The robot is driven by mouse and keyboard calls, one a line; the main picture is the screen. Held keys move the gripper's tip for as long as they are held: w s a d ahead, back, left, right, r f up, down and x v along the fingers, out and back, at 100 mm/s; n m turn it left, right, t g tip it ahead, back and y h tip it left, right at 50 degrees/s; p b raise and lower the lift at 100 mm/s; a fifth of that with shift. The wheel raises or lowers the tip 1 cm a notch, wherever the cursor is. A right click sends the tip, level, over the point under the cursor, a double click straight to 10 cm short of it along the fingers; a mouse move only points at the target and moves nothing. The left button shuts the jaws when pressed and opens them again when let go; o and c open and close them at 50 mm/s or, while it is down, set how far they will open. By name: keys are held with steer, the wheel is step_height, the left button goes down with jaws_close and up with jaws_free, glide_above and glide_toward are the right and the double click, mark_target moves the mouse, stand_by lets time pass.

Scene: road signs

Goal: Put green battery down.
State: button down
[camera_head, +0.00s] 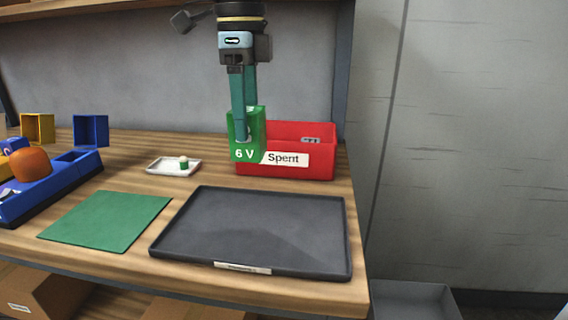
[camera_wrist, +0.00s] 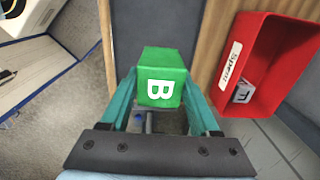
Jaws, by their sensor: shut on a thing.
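A green battery (camera_head: 246,146) marked "6 V" is held between the two teal fingers of my gripper (camera_head: 243,105). In the head view it hangs upright in front of the left end of the red bin labelled "Spent" (camera_head: 318,172), hiding part of it. In the wrist view the battery (camera_wrist: 161,80) shows a white "B" and sits between the fingertips (camera_wrist: 160,100). The red bin (camera_wrist: 236,42) is beside it at the right, with a small grey item (camera_wrist: 243,92) inside. Whether the battery touches anything below cannot be told.
A dark grey tray (camera_head: 255,225) lies empty at the front of the wooden table. A green mat (camera_head: 105,220) is to its left. A blue organiser (camera_head: 60,187) with an orange ball stands far left.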

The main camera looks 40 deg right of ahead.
steer(key=w+d+f+t+h+p, duration=0.2)
steer(key=w+d+p, duration=0.2)
steer(key=w+d, duration=1.05)
steer(key=x, duration=0.3)
steer(key=p+x, duration=0.1)
steer(key=x, duration=0.2)
steer(key=w+x, duration=0.1)
steer(key=x, duration=0.3)
steer(key=shift+a, duration=0.1)
steer(key=shift+w+d+f+p, duration=0.1)
steer(key=shift+w+d+p, duration=0.1)
steer(key=shift+p, duration=0.5)
steer(key=w+d+g+y+p, duration=0.1)
steer(key=g+y+p, duration=0.1)
steer(key=p, duration=0.1)
steer(key=shift+w+d, duration=0.1)
steer(key=shift+w, duration=0.05)
steer(key=shift+f+p, duration=0.4)
steer(key=shift+f, duration=0.4)
